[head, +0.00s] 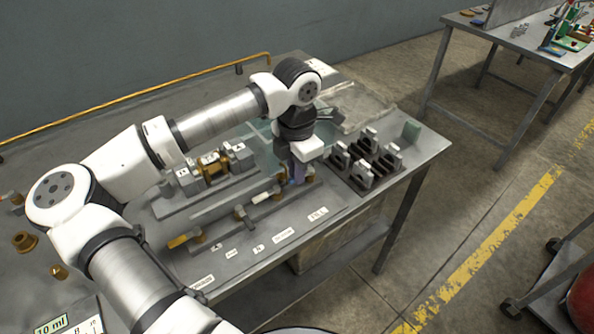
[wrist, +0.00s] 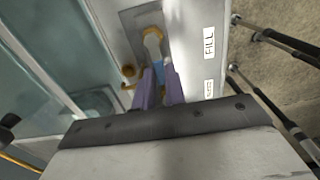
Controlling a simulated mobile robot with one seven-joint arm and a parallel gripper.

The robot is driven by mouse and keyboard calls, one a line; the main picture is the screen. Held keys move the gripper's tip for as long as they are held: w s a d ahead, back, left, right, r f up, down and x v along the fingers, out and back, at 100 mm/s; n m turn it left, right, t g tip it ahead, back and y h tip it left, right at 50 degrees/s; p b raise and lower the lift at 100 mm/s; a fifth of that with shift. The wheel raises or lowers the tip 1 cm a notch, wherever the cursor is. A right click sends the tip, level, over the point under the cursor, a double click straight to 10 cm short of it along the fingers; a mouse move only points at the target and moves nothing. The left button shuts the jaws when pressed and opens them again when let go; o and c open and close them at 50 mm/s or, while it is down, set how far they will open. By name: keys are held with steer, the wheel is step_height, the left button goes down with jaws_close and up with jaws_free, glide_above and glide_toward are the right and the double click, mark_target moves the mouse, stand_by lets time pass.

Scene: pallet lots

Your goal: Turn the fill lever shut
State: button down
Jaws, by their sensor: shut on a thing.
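My gripper (head: 295,180) points down at the right end of the valve row on the bench. The lever's brass valve (wrist: 152,34) shows just beyond the fingertips. A label reading FILL (wrist: 209,42) lies beside it, and the label also shows on the bench front in the head view (head: 318,213). In the head view my gripper hides most of the lever.
A dark rack (head: 366,163) of grey blocks stands close to the right. A glass-like tank (wrist: 45,60) is on the left in the wrist view.

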steer(key=c, duration=1.5)
jaws_free()
steer(key=shift+o, duration=0.2)
steer(key=shift+r+p, duration=0.15)
steer(key=shift+p, duration=0.2)
